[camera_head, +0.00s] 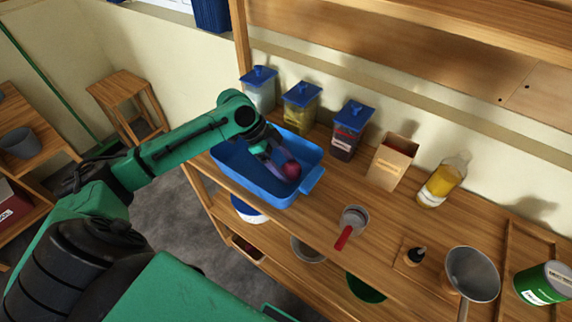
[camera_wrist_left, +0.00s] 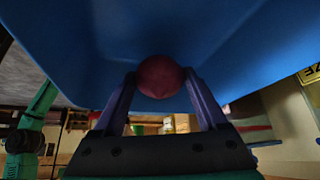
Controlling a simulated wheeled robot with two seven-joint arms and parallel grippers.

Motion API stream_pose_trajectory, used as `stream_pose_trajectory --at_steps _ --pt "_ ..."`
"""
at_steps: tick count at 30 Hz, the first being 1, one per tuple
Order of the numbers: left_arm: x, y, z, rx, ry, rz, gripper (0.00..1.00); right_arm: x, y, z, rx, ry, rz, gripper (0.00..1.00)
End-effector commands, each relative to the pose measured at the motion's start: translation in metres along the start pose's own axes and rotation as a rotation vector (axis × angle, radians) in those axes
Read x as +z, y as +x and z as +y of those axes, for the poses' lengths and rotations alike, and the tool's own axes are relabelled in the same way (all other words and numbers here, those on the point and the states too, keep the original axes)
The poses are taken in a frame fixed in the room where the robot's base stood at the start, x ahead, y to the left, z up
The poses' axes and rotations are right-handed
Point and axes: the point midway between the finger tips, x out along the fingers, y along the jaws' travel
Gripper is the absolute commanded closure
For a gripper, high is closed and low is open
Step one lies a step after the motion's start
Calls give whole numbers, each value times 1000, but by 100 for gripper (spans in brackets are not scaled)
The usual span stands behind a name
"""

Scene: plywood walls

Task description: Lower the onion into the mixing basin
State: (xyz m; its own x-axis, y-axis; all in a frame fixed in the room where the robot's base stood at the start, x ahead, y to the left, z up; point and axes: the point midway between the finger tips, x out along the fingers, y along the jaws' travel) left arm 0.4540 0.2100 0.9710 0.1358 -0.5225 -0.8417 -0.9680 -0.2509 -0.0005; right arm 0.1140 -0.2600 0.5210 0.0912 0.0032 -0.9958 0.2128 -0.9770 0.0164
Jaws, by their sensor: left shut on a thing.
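The red onion (camera_head: 291,170) is between the fingertips of my left gripper (camera_head: 281,160), inside the blue mixing basin (camera_head: 228,165). In the left wrist view the onion (camera_wrist_left: 160,76) sits between the two fingers of the left gripper (camera_wrist_left: 160,90), against the blue inside of the basin (camera_wrist_left: 215,40). The left gripper is shut on the onion. Whether the onion touches the basin floor cannot be told. My right gripper is not in view.
Blue-lidded jars (camera_head: 302,106) stand behind the basin.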

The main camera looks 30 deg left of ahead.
Motion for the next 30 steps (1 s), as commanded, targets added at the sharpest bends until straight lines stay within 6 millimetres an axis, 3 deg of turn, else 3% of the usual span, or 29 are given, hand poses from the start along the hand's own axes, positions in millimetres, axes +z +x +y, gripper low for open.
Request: stream_pose_trajectory --at_steps 30 --pt "8 13 0 0 1 1 86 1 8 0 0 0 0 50"
